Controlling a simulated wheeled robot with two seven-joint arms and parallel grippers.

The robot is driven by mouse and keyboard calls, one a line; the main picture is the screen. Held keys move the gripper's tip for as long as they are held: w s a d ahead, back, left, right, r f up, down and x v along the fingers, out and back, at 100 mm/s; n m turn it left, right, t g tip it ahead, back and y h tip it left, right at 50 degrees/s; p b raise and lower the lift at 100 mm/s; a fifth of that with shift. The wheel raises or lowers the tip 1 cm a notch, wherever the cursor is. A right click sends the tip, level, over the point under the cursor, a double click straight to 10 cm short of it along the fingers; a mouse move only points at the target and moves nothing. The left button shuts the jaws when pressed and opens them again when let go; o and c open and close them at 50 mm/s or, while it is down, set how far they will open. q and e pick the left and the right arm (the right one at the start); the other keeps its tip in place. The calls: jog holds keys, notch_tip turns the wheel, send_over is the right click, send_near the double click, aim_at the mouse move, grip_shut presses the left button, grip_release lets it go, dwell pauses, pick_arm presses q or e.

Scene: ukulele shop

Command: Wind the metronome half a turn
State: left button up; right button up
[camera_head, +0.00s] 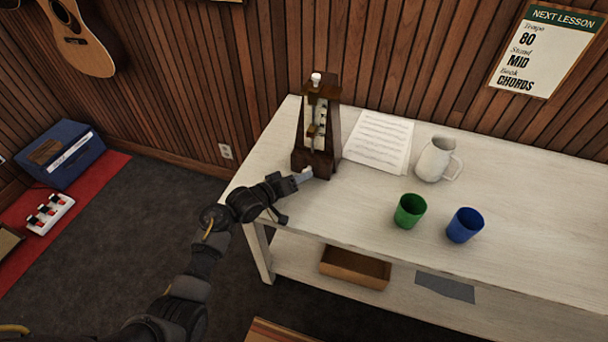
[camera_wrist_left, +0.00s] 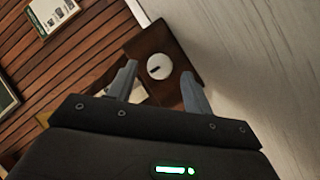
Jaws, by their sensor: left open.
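The metronome (camera_head: 328,133) is a dark wooden tapered case with a pale front. It stands upright at the left end of the white table (camera_head: 370,222). In the left wrist view, a round white knob (camera_wrist_left: 153,63) with a short dark mark sits on the brown metronome side (camera_wrist_left: 173,43). My left gripper (camera_head: 306,175) is at the metronome's lower front. It also shows in the left wrist view (camera_wrist_left: 159,72), open, with its fingertips apart and the knob framed between them. I cannot tell whether the fingers touch it. My right gripper is not in view.
Sheet music (camera_head: 380,141), a white pitcher (camera_head: 434,161), a green cup (camera_head: 409,211) and a blue cup (camera_head: 464,226) stand right of the metronome. A wooden tray (camera_head: 355,268) is on the lower shelf. The slatted wall (camera_head: 390,50) is close behind. The table's front middle is clear.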

pick_arm(q)
jog(key=shift+w+d+f, duration=0.15)
jog(key=shift+w+d, duration=0.25)
jog(key=shift+d, duration=0.05)
jog(key=shift+w+d+f, duration=0.25)
jog(key=shift+w+d, duration=0.2)
jog(key=shift+w, duration=0.05)
jog(key=shift+c, duration=0.3)
jog(key=c, duration=0.9)
jog(key=shift+r+m+y+p, duration=0.3)
jog(key=shift+m+y+p, duration=0.15)
jog(key=shift+p, duration=0.35)
jog(key=shift+s+d+m+y+p, duration=0.1)
jog(key=shift+m+y+p, duration=0.15)
jog(key=shift+m+p, duration=0.35)
jog(key=shift+m+y+p, duration=0.55)
jog(key=shift+y+p, duration=0.05)
jog(key=shift+p, duration=0.05)
jog(key=shift+d+m+y+p, duration=0.1)
jog(key=shift+m+y+p, duration=0.3)
jog(key=shift+m+y, duration=0.2)
jog(key=shift+f, duration=0.1)
